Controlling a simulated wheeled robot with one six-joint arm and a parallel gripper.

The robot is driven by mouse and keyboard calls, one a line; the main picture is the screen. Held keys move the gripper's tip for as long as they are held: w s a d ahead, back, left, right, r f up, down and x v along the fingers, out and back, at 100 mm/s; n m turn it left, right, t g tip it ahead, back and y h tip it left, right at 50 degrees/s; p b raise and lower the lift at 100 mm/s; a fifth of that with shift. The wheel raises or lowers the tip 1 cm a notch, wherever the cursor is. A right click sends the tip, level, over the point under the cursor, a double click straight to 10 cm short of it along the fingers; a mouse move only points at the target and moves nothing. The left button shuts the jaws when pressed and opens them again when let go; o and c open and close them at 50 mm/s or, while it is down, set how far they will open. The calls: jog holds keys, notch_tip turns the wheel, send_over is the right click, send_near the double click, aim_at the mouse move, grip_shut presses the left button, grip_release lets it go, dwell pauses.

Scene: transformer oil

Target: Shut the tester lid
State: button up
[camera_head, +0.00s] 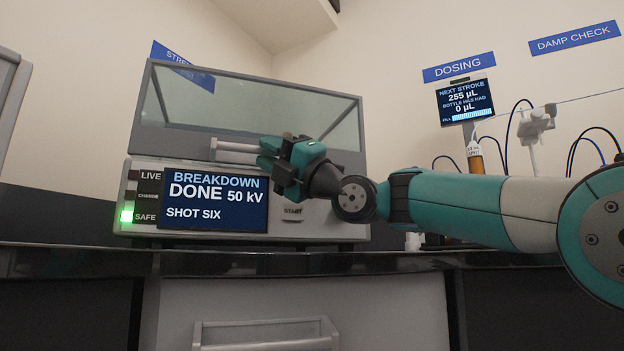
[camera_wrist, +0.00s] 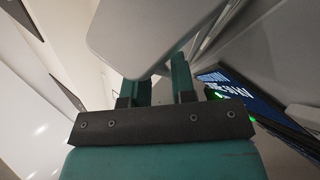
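The tester (camera_head: 150,180) stands on the bench with its clear-paned lid (camera_head: 300,105) on top. The lid's grey frame looks close above the body in the head view; I cannot tell whether it is fully down. A pale bar handle (camera_head: 232,146) runs along the lid's front. My gripper (camera_head: 268,153) is at the handle's right end and hides part of it. In the wrist view, the two teal fingers (camera_wrist: 160,82) stand apart, with a large pale grey part (camera_wrist: 150,30) across the fingertips. Whether they grip the handle is unclear.
The tester's screen (camera_head: 213,202) reads "DONE 50 kV, shot six", and a green SAFE lamp (camera_head: 127,216) is lit. A START button (camera_head: 292,212) sits below my gripper. A dosing stand with a bottle (camera_head: 475,157) is at the right, behind my arm.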

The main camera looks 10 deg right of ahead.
jog(key=b+v, duration=0.2)
jog(key=v, duration=1.4)
jog(key=shift+w+b, duration=0.1)
jog(key=shift+b, duration=0.2)
